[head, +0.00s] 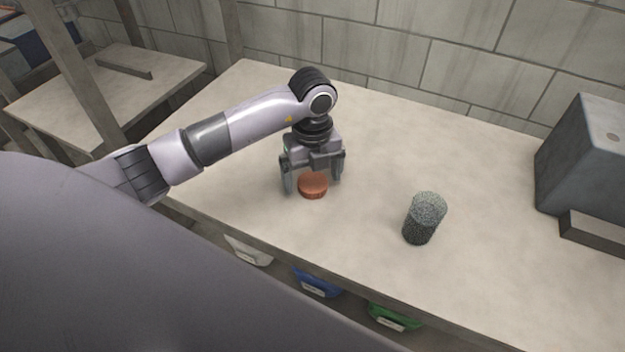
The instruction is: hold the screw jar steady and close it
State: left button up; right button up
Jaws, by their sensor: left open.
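An orange-brown round lid (313,186) lies on the table. My left gripper (314,185) points down over the lid, open, with one finger on each side of it. I cannot tell whether the fingers touch the lid. The jar (424,218), a dark speckled grey cylinder, stands upright on the table to the right of the lid, apart from it. Its top has no lid on it. My right gripper is not in view.
The pale table (490,250) is clear around the jar. A grey box-shaped machine (590,155) stands at the right edge. A block wall runs behind. White, blue (318,283) and green bins (393,317) sit below the front edge.

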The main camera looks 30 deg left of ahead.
pick_arm(q)
jog(key=shift+f, duration=0.35)
jog(key=c, duration=1.1)
jog(key=shift+r, duration=0.1)
notch_tip(320, 180, up, 9)
notch_tip(320, 180, up, 11)
jog(key=p, duration=0.2)
send_over(313, 181)
jog(key=shift+s, duration=0.1)
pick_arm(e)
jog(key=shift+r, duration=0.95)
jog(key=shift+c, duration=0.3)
